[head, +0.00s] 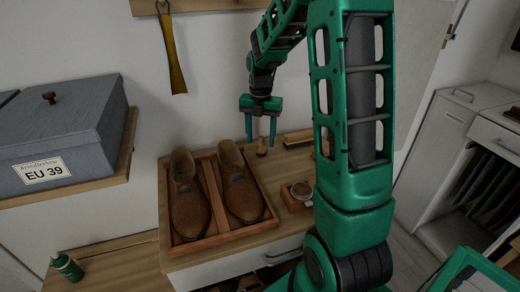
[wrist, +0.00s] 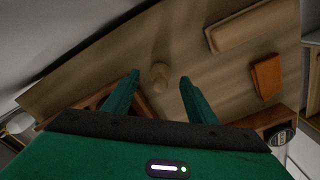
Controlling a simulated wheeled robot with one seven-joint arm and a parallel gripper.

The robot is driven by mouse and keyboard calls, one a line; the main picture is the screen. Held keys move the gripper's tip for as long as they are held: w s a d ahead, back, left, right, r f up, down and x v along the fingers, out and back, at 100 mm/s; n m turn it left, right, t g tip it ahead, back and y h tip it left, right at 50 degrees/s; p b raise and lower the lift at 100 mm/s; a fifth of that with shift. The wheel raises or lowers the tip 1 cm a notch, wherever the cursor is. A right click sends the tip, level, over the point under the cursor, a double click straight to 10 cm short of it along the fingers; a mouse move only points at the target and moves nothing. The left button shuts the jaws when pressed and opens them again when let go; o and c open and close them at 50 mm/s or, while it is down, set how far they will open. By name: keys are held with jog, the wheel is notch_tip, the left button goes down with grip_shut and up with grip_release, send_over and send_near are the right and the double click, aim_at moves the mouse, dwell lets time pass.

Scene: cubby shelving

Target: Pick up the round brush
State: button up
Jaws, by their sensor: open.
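The round brush (head: 262,148) appears to be the small upright wooden piece on the wooden counter behind the shoes. In the wrist view, the round brush (wrist: 160,77) shows from above as a round wooden knob. My gripper (head: 261,136) is open and points down, directly over it in the head view. In the wrist view, the two green fingers of my gripper (wrist: 159,88) stand apart on either side of the knob, with gaps. I cannot tell how far the fingertips are above it. Nothing is held.
A tray (head: 207,205) with two brown shoes (head: 240,186) stands left of the brush. A long wooden brush (wrist: 243,28) and an orange-brown block (wrist: 267,77) lie on the right. A small box with a round tin (head: 301,189) is nearer. A wall stands behind.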

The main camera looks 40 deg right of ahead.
notch_tip(320, 180, down, 2)
jog(key=c, duration=1.2)
jog(key=shift+r, duration=0.1)
jog(key=shift+c, duration=0.2)
jog(key=shift+r, duration=0.35)
notch_tip(320, 180, up, 4)
jog(key=shift+f, duration=0.25)
jog(key=s+a+r, duration=0.6)
jog(key=a, duration=0.4)
jog(key=shift+s+r, duration=0.2)
jog(key=shift+r, duration=0.15)
